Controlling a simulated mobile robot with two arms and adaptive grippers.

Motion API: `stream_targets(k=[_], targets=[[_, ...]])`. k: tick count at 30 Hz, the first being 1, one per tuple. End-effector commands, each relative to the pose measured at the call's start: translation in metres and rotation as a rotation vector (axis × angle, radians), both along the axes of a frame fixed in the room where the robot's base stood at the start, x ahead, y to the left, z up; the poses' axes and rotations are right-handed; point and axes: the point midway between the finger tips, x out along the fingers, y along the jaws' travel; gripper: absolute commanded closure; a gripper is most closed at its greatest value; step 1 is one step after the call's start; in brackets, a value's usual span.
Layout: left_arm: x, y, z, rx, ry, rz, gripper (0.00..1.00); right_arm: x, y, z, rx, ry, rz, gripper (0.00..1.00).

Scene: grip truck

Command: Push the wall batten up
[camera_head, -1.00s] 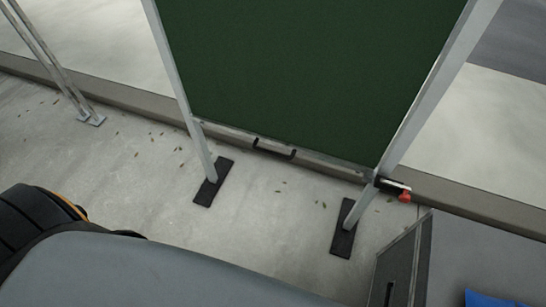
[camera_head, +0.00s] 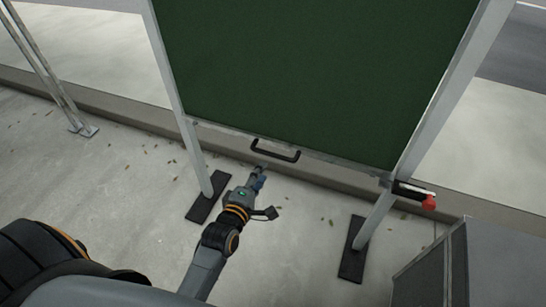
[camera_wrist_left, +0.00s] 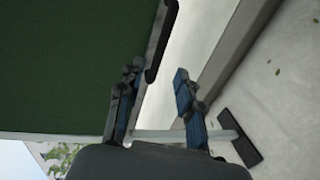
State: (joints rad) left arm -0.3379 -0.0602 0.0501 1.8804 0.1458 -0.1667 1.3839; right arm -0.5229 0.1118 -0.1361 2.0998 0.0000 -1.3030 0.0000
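The wall batten is a large dark green panel (camera_head: 310,75) in a grey metal frame, standing upright in the head view. A black handle (camera_head: 275,152) sits on its bottom edge, and it also shows at the top of the left wrist view (camera_wrist_left: 160,42). My left gripper (camera_head: 258,175) is just below the handle's left end in the head view, apart from it as far as I can tell. In the left wrist view its two fingers (camera_wrist_left: 157,82) are spread with nothing between them. My right gripper is in neither view.
Two grey posts with black feet (camera_head: 209,197) (camera_head: 351,250) flank the panel. A black and red latch (camera_head: 415,194) sits on the right post. A grey box (camera_head: 490,262) stands at the lower right. A low curb (camera_head: 120,114) runs behind the posts.

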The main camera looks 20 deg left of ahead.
Motion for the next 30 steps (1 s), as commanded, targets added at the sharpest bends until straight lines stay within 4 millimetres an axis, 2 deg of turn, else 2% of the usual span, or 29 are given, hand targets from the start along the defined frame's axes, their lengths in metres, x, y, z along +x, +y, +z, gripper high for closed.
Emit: stream_targets(k=[1, 6, 13, 19, 28, 30], targets=[[0.013, 0.001, -0.004, 0.000, -0.004, 0.000, 0.64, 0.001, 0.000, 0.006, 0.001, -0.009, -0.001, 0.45], [0.049, 0.002, -0.011, 0.002, -0.003, 0.000, 0.64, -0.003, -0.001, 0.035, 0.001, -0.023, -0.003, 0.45], [0.086, 0.003, -0.019, 0.003, 0.000, -0.002, 0.64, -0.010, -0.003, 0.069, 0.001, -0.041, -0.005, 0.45], [0.099, 0.003, -0.021, 0.002, 0.002, -0.001, 0.64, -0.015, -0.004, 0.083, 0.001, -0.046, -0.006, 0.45], [0.101, 0.003, -0.021, 0.003, 0.002, -0.002, 0.64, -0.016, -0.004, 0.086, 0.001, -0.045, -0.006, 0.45], [0.100, 0.003, -0.021, 0.003, 0.002, -0.002, 0.78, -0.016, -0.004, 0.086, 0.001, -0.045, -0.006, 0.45]])
